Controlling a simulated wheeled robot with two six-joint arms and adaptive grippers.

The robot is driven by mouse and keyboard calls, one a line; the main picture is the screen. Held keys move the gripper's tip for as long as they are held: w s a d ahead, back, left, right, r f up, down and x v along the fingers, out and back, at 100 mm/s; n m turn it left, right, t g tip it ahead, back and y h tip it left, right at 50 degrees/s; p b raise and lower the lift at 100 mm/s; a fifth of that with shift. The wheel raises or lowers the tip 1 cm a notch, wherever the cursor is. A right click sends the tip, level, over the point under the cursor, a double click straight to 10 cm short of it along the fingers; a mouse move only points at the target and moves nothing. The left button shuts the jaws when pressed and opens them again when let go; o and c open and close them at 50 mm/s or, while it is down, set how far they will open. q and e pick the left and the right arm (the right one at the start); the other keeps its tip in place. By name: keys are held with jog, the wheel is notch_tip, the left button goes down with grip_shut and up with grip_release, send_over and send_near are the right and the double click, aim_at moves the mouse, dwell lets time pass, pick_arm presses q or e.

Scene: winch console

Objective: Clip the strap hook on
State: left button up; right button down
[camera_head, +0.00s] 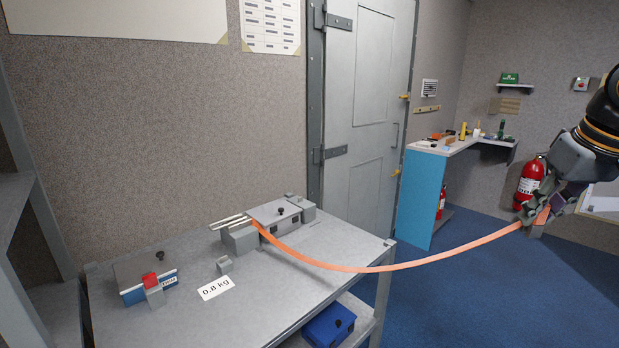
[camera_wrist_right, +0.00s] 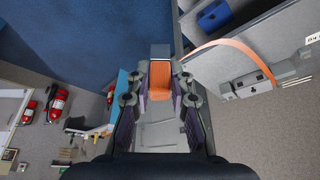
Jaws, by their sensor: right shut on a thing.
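The orange strap (camera_head: 385,268) runs from the grey winch unit (camera_head: 277,212) on the console table, sags over the table's right edge and rises to my right gripper (camera_head: 537,212). In the right wrist view, my right gripper (camera_wrist_right: 160,95) is shut on the strap's end (camera_wrist_right: 160,75), a wide orange piece between the fingers. A small grey block (camera_wrist_right: 160,51) shows just beyond it; I cannot tell whether it is the hook. The strap (camera_wrist_right: 225,45) also crosses to the winch there. My left gripper is not in view.
The console table (camera_head: 330,247) bears a red-topped lever (camera_head: 152,281) and a "0.8 kg" label (camera_head: 216,288). A blue box (camera_head: 329,325) sits on a lower shelf. A grey door (camera_head: 365,110), a blue-sided bench (camera_head: 420,195) and a fire extinguisher (camera_head: 528,184) stand behind. Blue floor (camera_head: 480,300) is clear.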

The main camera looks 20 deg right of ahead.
jog(key=r+p, duration=0.1)
jog(key=r, duration=0.1)
jog(key=r+p, duration=0.2)
jog(key=r, duration=0.1)
jog(key=r+p, duration=0.2)
jog(key=shift+w+r, duration=0.2)
jog(key=shift+w, duration=0.05)
jog(key=shift+s+r+p, duration=0.1)
jog(key=shift+r+p, duration=0.2)
jog(key=shift+p, duration=0.1)
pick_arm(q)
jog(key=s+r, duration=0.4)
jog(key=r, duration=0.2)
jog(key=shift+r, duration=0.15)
